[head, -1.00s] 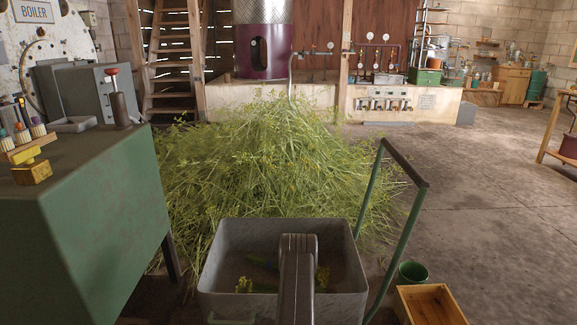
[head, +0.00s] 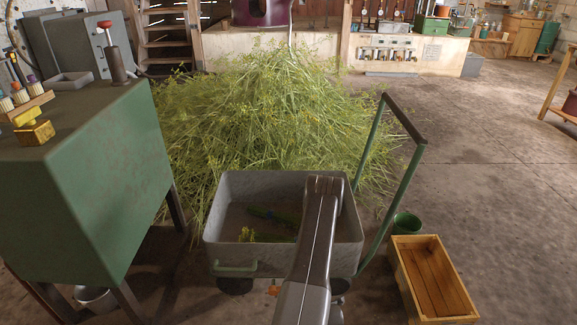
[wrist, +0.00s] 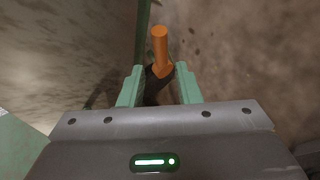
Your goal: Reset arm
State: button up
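My gripper (wrist: 159,84) shows in the wrist view with two pale green fingers. Between them is a tool with an orange handle (wrist: 160,46) and a dark part that fills the gap at the fingertips, so the gripper appears shut on it. The handle points away from the palm. In the head view my arm is folded in front of the grey cart and hides the gripper. A small orange piece (head: 272,290) shows left of the arm, below the cart; it may be the same tool.
The grey cart (head: 226,195) holds a few green sprigs and has a green handle (head: 405,180) on its right. A green bench (head: 95,190) stands left. A wooden crate (head: 462,298) and green bucket (head: 405,224) sit right. A herb heap (head: 270,110) lies behind.

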jog(key=b+x, duration=0.3)
jog(key=x, duration=0.8)
jog(key=shift+w+f, duration=0.25)
jog(key=shift+s+d, duration=0.15)
jog(key=shift+f+m+y, duration=0.2)
jog(key=shift+m+y, duration=0.1)
jog(key=shift+y, duration=0.2)
